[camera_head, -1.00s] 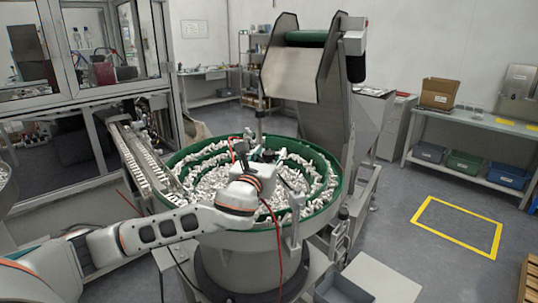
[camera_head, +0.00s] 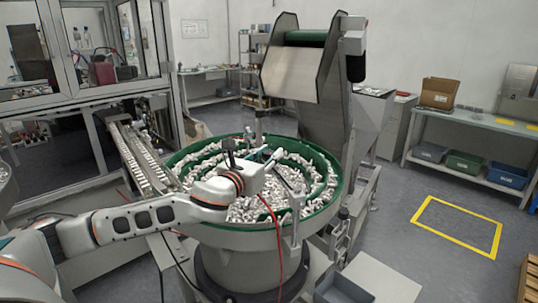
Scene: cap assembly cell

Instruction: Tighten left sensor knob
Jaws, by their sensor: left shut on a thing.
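My left arm reaches in from the left over the round green feeder bowl (camera_head: 340,185). My left gripper (camera_head: 270,156) is over the far inner part of the bowl, pointing away from me. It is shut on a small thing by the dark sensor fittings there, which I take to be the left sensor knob. The white wrist and the gripper body hide the knob and most of the fingers. My right gripper is not in view.
Many small white caps lie in the bowl. A feed track (camera_head: 142,165) runs off to the left beside a glazed enclosure. A tall hopper lift (camera_head: 300,75) stands behind the bowl. A red cable (camera_head: 277,235) hangs in front. The floor at right, with a yellow marked square (camera_head: 460,213), is clear.

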